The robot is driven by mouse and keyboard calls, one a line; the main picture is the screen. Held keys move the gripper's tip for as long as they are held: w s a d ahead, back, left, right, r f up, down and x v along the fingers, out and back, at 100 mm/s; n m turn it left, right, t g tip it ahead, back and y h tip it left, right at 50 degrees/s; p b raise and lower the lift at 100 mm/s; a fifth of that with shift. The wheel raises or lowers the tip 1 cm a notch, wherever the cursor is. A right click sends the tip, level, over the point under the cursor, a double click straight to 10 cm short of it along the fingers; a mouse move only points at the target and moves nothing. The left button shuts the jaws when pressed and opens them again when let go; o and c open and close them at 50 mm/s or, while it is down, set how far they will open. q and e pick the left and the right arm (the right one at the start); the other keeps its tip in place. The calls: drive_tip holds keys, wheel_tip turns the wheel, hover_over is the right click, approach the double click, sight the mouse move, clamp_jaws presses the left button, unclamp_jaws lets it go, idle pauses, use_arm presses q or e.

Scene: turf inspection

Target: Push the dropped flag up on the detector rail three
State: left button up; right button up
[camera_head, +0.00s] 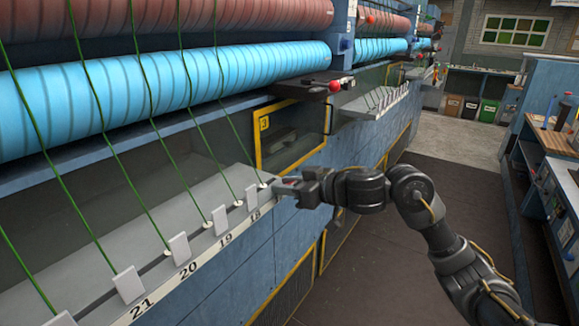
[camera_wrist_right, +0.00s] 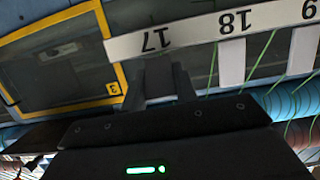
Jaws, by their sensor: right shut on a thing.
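The grey detector rail (camera_head: 100,245) runs along the blue machine, with a white number strip on its front edge. White flags stand at the edge by 18 (camera_head: 252,197), 19 (camera_head: 220,220), 20 (camera_head: 180,249) and 21 (camera_head: 128,285). My right gripper (camera_head: 283,187) is at the right end of the rail, just past 18. In the right wrist view its fingers (camera_wrist_right: 160,88) are at the number 17 (camera_wrist_right: 157,40). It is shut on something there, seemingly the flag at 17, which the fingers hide. My left gripper is out of view.
Green yarns run from the blue rollers (camera_head: 250,70) down to the rail. A yellow-framed panel marked 3 (camera_head: 290,138) is behind the gripper. A red-knobbed lever (camera_head: 335,87) stands above it. The aisle floor (camera_head: 400,275) is clear, with a blue workbench (camera_head: 530,190) at right.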

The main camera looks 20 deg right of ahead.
drive_tip(key=shift+w+a+r+g+h+p, duration=0.15)
drive_tip(key=shift+w+r+g+h+p, duration=0.2)
drive_tip(key=shift+g+h, duration=0.4)
drive_tip(key=g+h, duration=0.2)
drive_tip(key=w+g+h, duration=0.1)
drive_tip(key=shift+a+r, duration=0.35)
drive_tip(key=shift+a, duration=0.05)
drive_tip(key=shift+w+a+g+h, duration=0.15)
drive_tip(key=shift+g+h, duration=0.2)
drive_tip(key=shift+g, duration=0.25)
drive_tip(key=shift+w+a+g+h, duration=0.1)
drive_tip(key=shift+g+h, duration=0.2)
drive_tip(key=shift+g, duration=0.25)
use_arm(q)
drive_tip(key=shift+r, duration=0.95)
use_arm(e)
drive_tip(key=shift+w+a+g+h, duration=0.2)
drive_tip(key=shift+a+g+h, duration=0.05)
drive_tip(key=shift+g+h, duration=0.4)
drive_tip(key=shift+f, duration=0.1)
drive_tip(key=o, duration=1)
